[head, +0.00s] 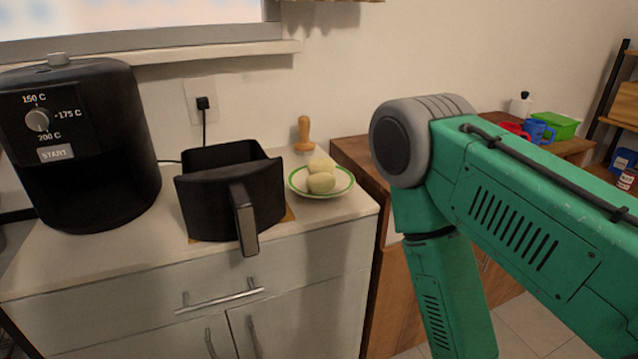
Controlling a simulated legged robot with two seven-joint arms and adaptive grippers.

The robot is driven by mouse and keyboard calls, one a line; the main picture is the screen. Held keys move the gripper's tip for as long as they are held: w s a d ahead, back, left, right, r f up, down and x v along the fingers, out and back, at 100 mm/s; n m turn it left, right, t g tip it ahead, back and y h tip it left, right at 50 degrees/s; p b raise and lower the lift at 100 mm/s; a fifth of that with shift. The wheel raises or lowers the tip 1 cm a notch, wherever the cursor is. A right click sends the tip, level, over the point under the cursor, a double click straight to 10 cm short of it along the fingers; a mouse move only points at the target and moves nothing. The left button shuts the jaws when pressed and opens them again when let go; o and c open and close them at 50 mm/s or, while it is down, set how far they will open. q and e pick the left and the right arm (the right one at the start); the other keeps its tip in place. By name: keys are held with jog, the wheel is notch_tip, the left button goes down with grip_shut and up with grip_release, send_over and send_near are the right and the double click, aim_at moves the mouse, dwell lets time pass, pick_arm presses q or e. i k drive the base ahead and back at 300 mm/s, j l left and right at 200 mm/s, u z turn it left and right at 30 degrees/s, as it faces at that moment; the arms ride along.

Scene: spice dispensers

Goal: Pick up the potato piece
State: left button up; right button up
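Two pale yellow-green potato pieces lie close together on a white plate with a green rim (343,187). The front potato piece (321,184) sits nearest me, and the other potato piece (322,165) is just behind it. The plate stands on the counter to the right of the black fryer basket. My green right arm comes in from the right, with its elbow to the right of the plate and its forearm pointing down. The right gripper is below the picture's edge. My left gripper does not show.
A black air fryer (95,125) stands on the light counter at left. Its basket (230,200) is out, handle towards me, on a wooden board. A wooden tool (303,133) stands behind the plate. A lower wooden cabinet at right carries cups and a green box (557,125).

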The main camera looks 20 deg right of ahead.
aim_at(320, 182)
jog(key=l, duration=0.35)
jog(key=i+l, duration=0.15)
jog(key=l, duration=0.2)
jog(key=l+u, duration=0.4)
jog(key=l, duration=0.55)
jog(key=l+u, duration=0.35)
jog(key=l, duration=0.6)
